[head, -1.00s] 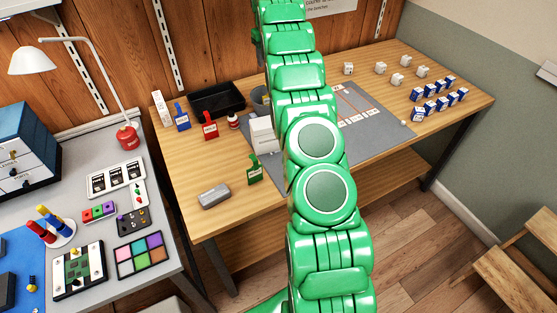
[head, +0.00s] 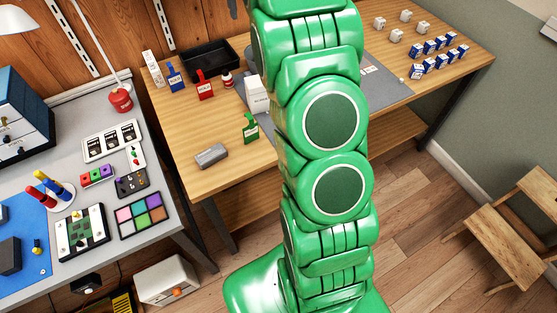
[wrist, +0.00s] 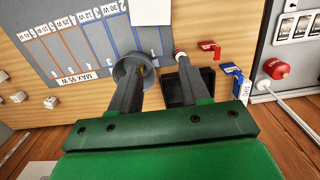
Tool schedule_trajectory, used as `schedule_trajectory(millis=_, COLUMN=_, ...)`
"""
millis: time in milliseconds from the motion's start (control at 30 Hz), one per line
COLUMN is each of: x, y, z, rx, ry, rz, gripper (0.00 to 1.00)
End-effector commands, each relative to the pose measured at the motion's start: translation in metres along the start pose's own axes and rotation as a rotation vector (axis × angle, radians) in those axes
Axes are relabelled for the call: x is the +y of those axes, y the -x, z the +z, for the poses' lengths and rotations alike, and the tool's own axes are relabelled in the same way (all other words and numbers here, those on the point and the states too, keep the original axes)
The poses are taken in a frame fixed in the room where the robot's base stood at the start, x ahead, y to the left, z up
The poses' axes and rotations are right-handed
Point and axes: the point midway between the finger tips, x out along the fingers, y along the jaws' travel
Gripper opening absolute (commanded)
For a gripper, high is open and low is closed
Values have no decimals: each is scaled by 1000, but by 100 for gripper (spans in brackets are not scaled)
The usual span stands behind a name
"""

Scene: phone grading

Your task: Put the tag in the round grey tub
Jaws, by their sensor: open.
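The round grey tub (wrist: 120,72) stands beside the edge of the grey mat in the wrist view. Nothing shows held between the fingers. A small yellowish spot (wrist: 141,69) shows at the tub by the left fingertip; I cannot tell whether it is the tag. I make out no tag for certain elsewhere.
A black tray (head: 208,57) lies behind the red (head: 204,86) and blue (head: 174,77) stands. A white box (head: 257,97) and a green stand (head: 250,128) are near my arm. A grey case (head: 211,155) lies at the front. The wood around it is clear.

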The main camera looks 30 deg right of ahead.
Motion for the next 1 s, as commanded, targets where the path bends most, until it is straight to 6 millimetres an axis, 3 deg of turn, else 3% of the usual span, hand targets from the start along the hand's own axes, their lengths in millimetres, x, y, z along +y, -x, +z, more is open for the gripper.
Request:
schedule_trajectory(millis=200, x=-27, y=16, z=49, rx=-10, ry=0, rz=0, gripper=46)
schedule_trajectory(millis=500, x=-59, y=24, z=118, rx=-25, ry=-1, rz=-1, gripper=46)
schedule_trajectory(millis=1000, x=-104, y=14, z=246, rx=-54, ry=1, rz=-3, gripper=46)
